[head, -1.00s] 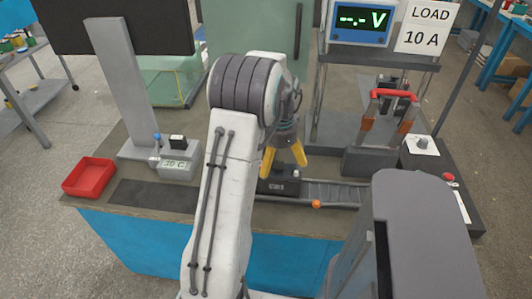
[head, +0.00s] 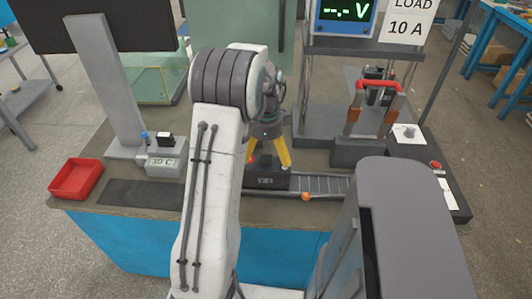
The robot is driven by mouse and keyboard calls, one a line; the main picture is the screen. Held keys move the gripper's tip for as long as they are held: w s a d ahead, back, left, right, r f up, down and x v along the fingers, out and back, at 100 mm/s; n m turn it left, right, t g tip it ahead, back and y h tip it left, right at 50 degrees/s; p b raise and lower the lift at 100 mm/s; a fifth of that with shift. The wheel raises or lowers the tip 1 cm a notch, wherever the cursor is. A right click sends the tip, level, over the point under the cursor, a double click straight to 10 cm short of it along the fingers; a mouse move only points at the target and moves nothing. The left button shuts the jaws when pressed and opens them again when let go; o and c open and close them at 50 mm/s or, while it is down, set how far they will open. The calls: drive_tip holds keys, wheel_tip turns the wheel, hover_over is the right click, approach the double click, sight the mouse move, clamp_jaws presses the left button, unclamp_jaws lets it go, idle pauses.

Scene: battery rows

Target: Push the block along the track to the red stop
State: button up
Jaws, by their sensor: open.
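A dark block (head: 266,179) with a small white label sits at the left end of the visible roller track (head: 325,185). My gripper (head: 269,163) points down over the block with its two yellow fingers spread open. The fingertips are at about the block's top; I cannot tell whether they touch it. The track runs right from the block, and its right end is hidden behind a grey part of my body. I cannot make out a red stop on the visible track.
An orange knob (head: 306,196) sits at the track's front edge. A red tray (head: 77,180), a dark mat (head: 145,193) and a small display box (head: 166,162) are left.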

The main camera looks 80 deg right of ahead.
sight(266, 167)
drive_tip(key=shift+f, duration=0.1)
drive_tip(key=shift+f, duration=3.6)
drive_tip(key=c, duration=1)
